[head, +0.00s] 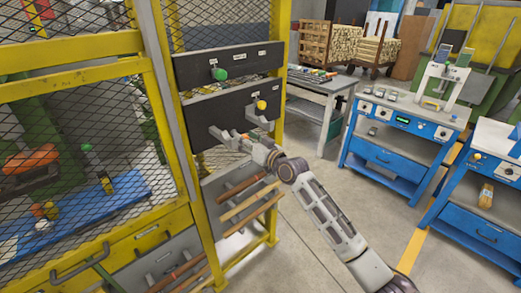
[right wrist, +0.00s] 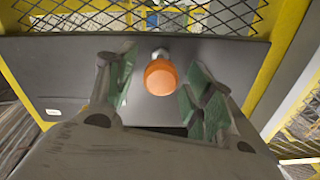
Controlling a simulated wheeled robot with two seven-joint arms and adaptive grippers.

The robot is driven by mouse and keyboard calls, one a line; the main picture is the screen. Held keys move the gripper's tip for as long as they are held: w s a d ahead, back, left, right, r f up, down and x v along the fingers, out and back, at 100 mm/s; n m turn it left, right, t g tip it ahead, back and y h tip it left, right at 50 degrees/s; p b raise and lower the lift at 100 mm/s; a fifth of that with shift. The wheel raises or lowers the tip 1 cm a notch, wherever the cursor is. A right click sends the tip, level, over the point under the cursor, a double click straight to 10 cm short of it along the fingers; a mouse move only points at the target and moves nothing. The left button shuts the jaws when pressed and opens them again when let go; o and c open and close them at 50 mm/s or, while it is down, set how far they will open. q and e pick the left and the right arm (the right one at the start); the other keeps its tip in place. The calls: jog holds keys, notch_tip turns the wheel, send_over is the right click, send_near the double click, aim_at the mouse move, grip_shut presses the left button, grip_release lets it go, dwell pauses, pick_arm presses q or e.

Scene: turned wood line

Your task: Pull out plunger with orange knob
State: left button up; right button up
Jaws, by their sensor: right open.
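The plunger with the orange knob (head: 261,105) sticks out of the lower dark panel (head: 205,115) on the yellow frame. In the right wrist view the round orange knob (right wrist: 161,77) sits between the spread fingers, with a short light shaft behind it. My right gripper (head: 238,128) is open in front of the lower panel, its fingers either side of the knob in the right wrist view (right wrist: 160,95) with gaps to both. A green knob (head: 219,74) sits on the upper dark panel (head: 190,67). My left gripper is not in view.
Yellow mesh fencing (head: 80,110) stands at the left. Wooden rods (head: 245,205) lie on a rack below the panels. Blue workbenches (head: 390,145) stand at the right. Grey floor (head: 310,225) is open between them and the frame.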

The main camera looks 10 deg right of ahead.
jog(key=v, duration=1.1)
jog(key=shift+s+d, duration=0.15)
jog(key=shift+s, duration=0.1)
dwell(0.4)
